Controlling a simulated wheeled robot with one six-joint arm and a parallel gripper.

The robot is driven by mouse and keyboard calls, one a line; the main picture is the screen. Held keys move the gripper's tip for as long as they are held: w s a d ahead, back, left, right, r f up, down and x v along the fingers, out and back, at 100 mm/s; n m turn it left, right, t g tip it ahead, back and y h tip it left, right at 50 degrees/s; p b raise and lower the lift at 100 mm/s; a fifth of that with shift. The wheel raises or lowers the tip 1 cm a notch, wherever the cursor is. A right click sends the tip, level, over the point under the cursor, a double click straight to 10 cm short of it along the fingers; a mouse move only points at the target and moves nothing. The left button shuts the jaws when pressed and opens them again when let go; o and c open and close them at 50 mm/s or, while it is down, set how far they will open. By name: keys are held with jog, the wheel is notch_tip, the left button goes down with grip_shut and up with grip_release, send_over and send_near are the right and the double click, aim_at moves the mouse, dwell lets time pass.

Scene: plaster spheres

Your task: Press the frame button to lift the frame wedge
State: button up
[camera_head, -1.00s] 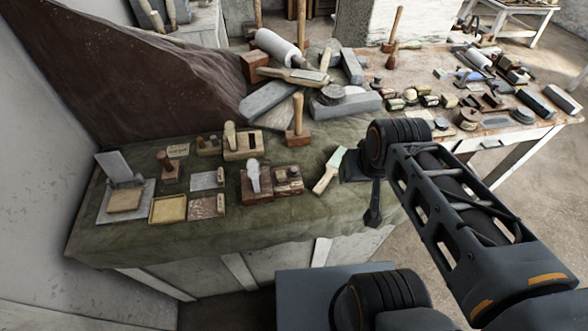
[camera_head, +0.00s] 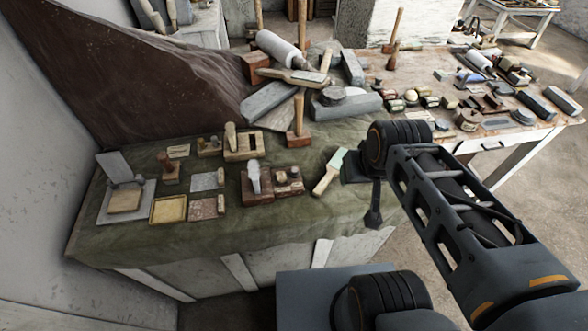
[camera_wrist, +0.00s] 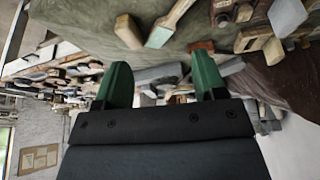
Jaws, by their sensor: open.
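A wooden block with a rectangular opening (camera_head: 256,143) and an upright pale peg (camera_head: 230,134) stands on the green cloth. A brown block (camera_head: 256,196) carries a pale upright wedge-like piece (camera_head: 254,176), also seen in the wrist view (camera_wrist: 287,14). Beside it a block with small knobs (camera_head: 289,182) shows. I cannot tell which of these is the frame, its button or its wedge. My gripper (camera_wrist: 164,82) is open and empty in the wrist view, its two green fingers apart. In the head view it hangs over the cloth's right side, right of these blocks, touching none.
A brush (camera_head: 328,171) lies between the blocks and my gripper. A mallet (camera_head: 298,125) and stone blocks (camera_head: 267,98) stand behind. Shallow trays (camera_head: 168,209) and a slab (camera_head: 125,200) lie at left. The cloth's front strip (camera_head: 220,235) is clear.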

grip_shut()
dwell(0.4)
dwell(1.1)
